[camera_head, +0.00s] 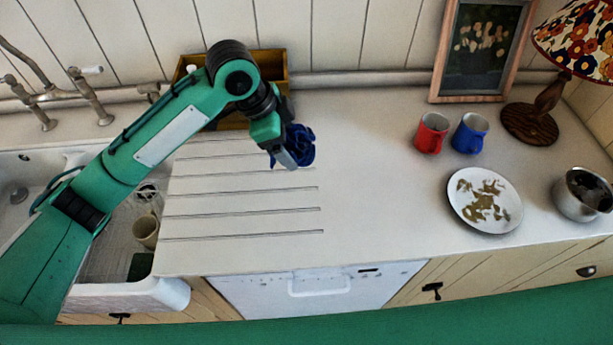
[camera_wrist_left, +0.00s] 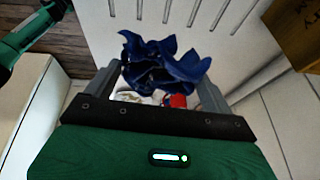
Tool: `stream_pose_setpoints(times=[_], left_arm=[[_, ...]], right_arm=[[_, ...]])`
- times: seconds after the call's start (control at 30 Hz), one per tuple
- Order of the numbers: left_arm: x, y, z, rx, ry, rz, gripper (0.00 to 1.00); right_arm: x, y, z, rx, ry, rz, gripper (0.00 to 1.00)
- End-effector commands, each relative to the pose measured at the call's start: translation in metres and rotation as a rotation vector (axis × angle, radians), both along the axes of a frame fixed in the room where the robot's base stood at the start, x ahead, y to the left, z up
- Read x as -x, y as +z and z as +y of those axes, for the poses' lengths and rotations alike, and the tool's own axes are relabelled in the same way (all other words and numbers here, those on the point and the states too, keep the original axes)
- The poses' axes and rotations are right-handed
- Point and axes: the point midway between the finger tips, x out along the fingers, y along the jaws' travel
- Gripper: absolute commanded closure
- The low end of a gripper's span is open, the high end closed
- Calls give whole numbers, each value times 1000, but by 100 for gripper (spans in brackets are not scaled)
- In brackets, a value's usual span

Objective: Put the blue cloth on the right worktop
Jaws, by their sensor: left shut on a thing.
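The blue cloth (camera_head: 300,146) is a crumpled dark blue bundle. My left gripper (camera_head: 285,158) is shut on it and holds it over the pale worktop (camera_head: 390,190), near the right ends of the drainer grooves. In the left wrist view the cloth (camera_wrist_left: 162,62) is bunched between the two fingers of my left gripper (camera_wrist_left: 160,85). The cloth seems to be above the surface, but the height is hard to tell. The worktop to the right of the grooves is bare beside the cloth. My right gripper is not in view.
A red mug (camera_head: 431,133) and a blue mug (camera_head: 470,134) stand at the back right. A stained plate (camera_head: 484,222), a metal pot (camera_head: 583,194), a lamp (camera_head: 540,115) and a picture frame (camera_head: 436,80) are around them. A wooden box (camera_head: 272,62) stands behind my gripper. The sink (camera_head: 120,285) is at left.

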Motion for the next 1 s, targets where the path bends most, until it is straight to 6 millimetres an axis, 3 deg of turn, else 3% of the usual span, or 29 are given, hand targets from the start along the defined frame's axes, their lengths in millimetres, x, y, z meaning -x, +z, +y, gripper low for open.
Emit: stream_pose_setpoints(times=[0.43,1.0], left_arm=[[1,-114,1,-3,5,5,36],[0,-179,1,-2,4,2,36]], right_arm=[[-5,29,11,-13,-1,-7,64],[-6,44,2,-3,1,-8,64]])
